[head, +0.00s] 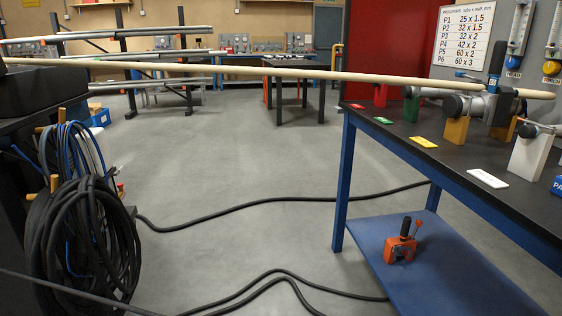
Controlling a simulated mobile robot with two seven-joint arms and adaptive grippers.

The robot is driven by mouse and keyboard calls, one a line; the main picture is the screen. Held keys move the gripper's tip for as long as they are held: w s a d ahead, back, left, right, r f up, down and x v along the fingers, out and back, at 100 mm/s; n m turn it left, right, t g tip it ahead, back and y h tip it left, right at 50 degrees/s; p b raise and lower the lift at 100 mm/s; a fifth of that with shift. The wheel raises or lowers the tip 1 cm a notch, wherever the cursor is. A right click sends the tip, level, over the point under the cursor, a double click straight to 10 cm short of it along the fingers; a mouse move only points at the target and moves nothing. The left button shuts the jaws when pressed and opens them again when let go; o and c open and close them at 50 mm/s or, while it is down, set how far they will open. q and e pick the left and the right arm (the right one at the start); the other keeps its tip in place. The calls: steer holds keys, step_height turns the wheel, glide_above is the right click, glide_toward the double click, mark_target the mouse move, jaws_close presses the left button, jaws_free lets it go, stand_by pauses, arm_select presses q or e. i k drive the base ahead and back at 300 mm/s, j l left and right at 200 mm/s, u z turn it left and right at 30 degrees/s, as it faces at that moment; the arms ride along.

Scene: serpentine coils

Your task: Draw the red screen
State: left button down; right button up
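The red screen (376,48) stands upright behind the bench at the right of centre in the head view. It shows as a tall red panel with a darker red strip, and runs out of the top of the picture. Its right part is next to the white chart board, and its lower part is hidden behind the bench and the objects on it. A long pale pole (270,71) crosses in front of it. Neither of my grippers shows in this view.
A dark-topped bench with blue legs (345,175) fills the right, with coloured blocks and a grey clamp-like device (470,104) on it. Black hose coils (85,240) hang at left. Black hoses (270,203) cross the grey floor, which is otherwise open in the middle.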

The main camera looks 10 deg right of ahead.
mark_target(388, 37)
steer(key=i+l+z, duration=0.2)
steer(key=i+l, duration=0.15)
steer(key=i+l+z, duration=0.15)
steer(key=i+l, duration=0.15)
steer(key=i, duration=0.15)
steer(key=i+j, duration=0.15)
steer(key=i, duration=0.15)
steer(key=i+j, duration=0.1)
steer(key=i, duration=0.2)
steer(key=z, duration=0.05)
